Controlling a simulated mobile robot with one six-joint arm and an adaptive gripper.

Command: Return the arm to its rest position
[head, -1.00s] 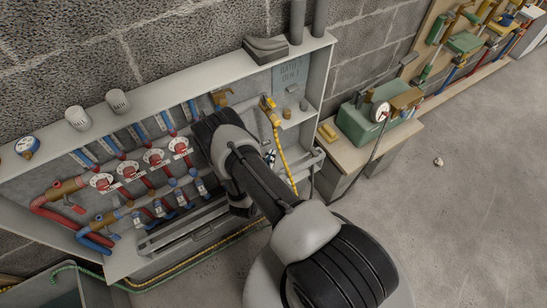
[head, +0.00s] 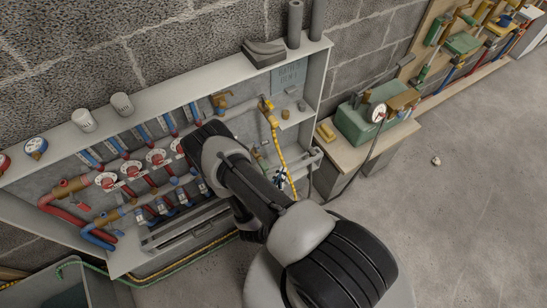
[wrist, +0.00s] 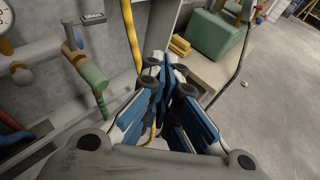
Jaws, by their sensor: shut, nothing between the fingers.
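My gripper (wrist: 168,80) is shut and empty, its blue-padded fingers together in the middle of the wrist view. In the head view its tip (head: 280,178) shows just right of my dark and grey arm, in front of the cabinet's right end. My arm reaches from the bottom of the picture toward the open wall cabinet (head: 225,67) and hides part of its inside. The yellow hose (head: 276,139) hangs close behind the gripper; whether they touch I cannot tell.
The cabinet holds red-handled valves (head: 156,157) and pipes. A green machine (head: 357,124) stands on a bench (head: 345,153) to the right. A grey bin (head: 95,284) is at lower left. The floor at right is mostly clear, with one small pale object (head: 436,161).

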